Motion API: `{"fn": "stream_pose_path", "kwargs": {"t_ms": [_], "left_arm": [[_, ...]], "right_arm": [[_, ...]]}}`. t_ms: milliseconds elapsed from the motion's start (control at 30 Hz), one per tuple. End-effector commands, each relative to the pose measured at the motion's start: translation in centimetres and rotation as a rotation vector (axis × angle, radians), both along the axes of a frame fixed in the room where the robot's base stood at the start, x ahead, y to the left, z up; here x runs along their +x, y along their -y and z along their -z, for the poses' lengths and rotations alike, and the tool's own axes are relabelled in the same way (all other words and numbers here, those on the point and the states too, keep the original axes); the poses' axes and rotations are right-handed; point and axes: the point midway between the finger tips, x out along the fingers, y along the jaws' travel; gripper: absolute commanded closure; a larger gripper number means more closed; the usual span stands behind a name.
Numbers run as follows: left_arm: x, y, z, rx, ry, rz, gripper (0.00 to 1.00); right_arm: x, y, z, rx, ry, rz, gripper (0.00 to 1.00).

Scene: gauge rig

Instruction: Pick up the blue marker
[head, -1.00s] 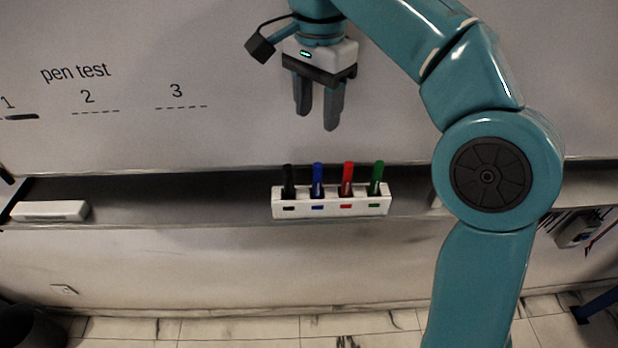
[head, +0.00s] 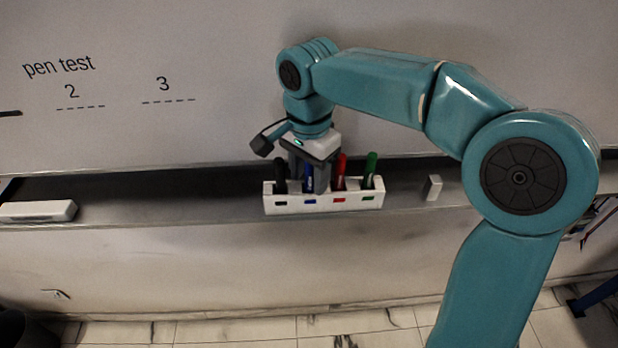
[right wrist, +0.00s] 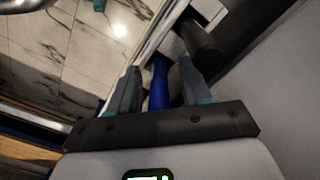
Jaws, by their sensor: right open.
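The blue marker (head: 308,179) stands upright in a white holder (head: 325,203) on the tray under the whiteboard. It stands between a black marker (head: 281,176) and a red marker (head: 340,172), with a green marker (head: 370,171) at the right end. My right gripper (head: 308,178) points down at the blue marker from above. In the right wrist view the blue marker (right wrist: 159,84) lies between the two open fingers of my right gripper (right wrist: 155,85). I cannot tell whether either finger touches it. My left gripper is not in view.
A white eraser-like block (head: 38,211) lies on the tray (head: 170,196) at the left. A small white block (head: 432,187) stands right of the holder. The tray between the left block and the holder is clear. The whiteboard (head: 200,50) rises behind.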

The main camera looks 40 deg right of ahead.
Motion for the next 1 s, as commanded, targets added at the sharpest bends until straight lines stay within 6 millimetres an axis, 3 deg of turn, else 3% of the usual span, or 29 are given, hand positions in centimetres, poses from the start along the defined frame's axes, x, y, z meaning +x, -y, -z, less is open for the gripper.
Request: {"fn": "stream_pose_path", "kwargs": {"t_ms": [267,400,833,1000], "left_arm": [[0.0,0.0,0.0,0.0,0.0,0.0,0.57],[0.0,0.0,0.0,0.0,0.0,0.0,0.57],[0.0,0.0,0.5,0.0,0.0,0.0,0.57],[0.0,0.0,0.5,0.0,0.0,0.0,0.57]], "right_arm": [[0.0,0.0,0.4,-0.001,0.001,0.0,0.55],[0.0,0.0,0.3,-0.001,0.001,0.0,1.0],[-0.2,-0.1,0.0,-0.001,0.002,0.0,1.0],[-0.2,-0.2,-2.2,-0.001,0.005,0.0,1.0]]}}
